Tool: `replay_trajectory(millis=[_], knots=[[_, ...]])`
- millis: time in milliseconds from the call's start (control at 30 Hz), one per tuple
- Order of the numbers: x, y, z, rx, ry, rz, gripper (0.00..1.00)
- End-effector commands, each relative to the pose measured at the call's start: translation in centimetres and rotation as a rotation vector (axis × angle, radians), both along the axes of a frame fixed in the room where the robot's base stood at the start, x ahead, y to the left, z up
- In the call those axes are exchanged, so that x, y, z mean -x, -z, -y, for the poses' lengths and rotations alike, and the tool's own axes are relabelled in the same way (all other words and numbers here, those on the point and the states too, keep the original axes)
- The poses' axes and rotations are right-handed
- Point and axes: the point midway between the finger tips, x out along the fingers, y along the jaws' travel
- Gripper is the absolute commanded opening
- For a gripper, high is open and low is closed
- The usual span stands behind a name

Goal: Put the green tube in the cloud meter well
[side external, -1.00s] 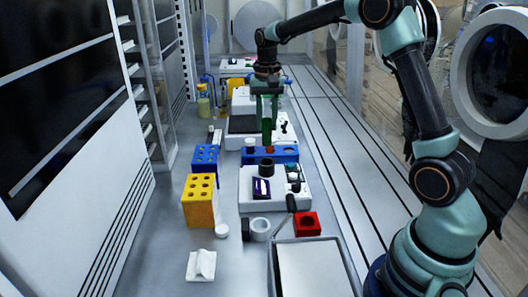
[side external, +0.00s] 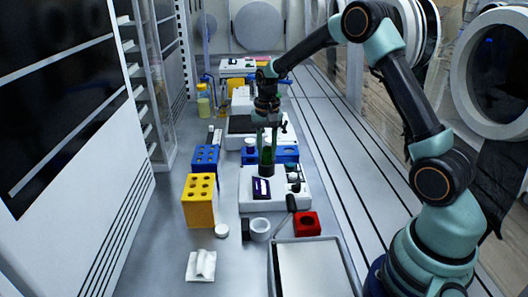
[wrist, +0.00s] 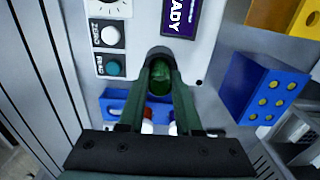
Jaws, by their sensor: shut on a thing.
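The green tube (side external: 267,155) is upright between the fingers of my gripper (side external: 267,140), which is shut on it. In the wrist view the green tube (wrist: 160,76) shows between the two fingers (wrist: 159,95). The cloud meter (side external: 290,203) is a white box with a purple display and knobs. Its well (side external: 267,169) is a short dark collar on top. The tube's lower end is at the collar's mouth and appears inside it. In the wrist view the dark collar (wrist: 158,51) surrounds the tube. How deep the tube sits is hidden.
A blue rack (side external: 285,154) lies just behind the meter. Another blue rack (side external: 205,158) and a yellow rack (side external: 199,202) stand to the left. A white mortar (side external: 260,229), a red block (side external: 307,224) and a tray (side external: 344,270) are in front.

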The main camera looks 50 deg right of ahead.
Motion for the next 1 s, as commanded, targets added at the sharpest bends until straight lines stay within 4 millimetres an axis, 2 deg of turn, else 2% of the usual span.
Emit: replay_trajectory(millis=[167,200,267,667,767,1000], knots=[[0.0,0.3,0.0,0.0,0.0,0.0,0.0],[0.0,0.3,0.0,0.0,0.0,0.0,0.41],[0.0,0.3,0.0,0.0,0.0,0.0,0.63],[-0.1,-0.2,0.0,0.001,0.0,0.002,0.63],[-0.1,-1.4,0.0,0.001,0.0,0.005,0.63],[-0.1,-6.2,0.0,0.001,0.0,0.007,0.63]])
